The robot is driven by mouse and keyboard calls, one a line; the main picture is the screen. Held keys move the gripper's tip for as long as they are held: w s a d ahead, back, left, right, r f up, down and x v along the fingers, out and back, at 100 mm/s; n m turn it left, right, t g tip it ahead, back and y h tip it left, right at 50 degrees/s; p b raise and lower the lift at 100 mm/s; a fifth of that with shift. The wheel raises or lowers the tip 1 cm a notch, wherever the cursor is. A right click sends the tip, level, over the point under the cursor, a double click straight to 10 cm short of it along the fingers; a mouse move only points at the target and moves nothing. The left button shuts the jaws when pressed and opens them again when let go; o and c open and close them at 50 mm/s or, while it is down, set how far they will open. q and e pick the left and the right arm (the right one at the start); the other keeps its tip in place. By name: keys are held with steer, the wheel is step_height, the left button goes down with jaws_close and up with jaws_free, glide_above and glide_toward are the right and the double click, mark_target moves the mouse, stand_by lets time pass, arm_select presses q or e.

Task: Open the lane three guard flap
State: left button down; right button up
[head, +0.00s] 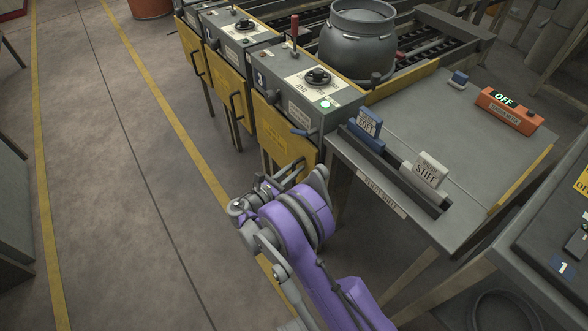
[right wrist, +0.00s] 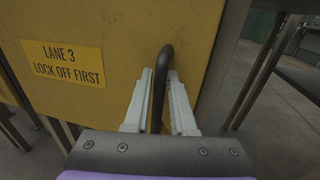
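The lane three guard flap (head: 272,125) is a yellow panel under the grey lane 3 box (head: 310,95). It hangs down and looks closed. In the right wrist view the flap (right wrist: 110,25) has a label (right wrist: 63,64) reading "LANE 3 LOCK OFF FIRST". A dark upright bar handle (right wrist: 164,60) stands near its right edge. My right gripper (right wrist: 160,85) has its two pale fingers around this handle, one on each side, and appears closed on it. In the head view my right gripper (head: 292,178) is at the flap's lower right. My left gripper is out of view.
A grey table (head: 460,135) with "SOFT" and "STIFF" blocks stands to the right. Open floor (head: 130,200) lies left.

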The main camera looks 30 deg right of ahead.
jaws_close()
stand_by(1.1)
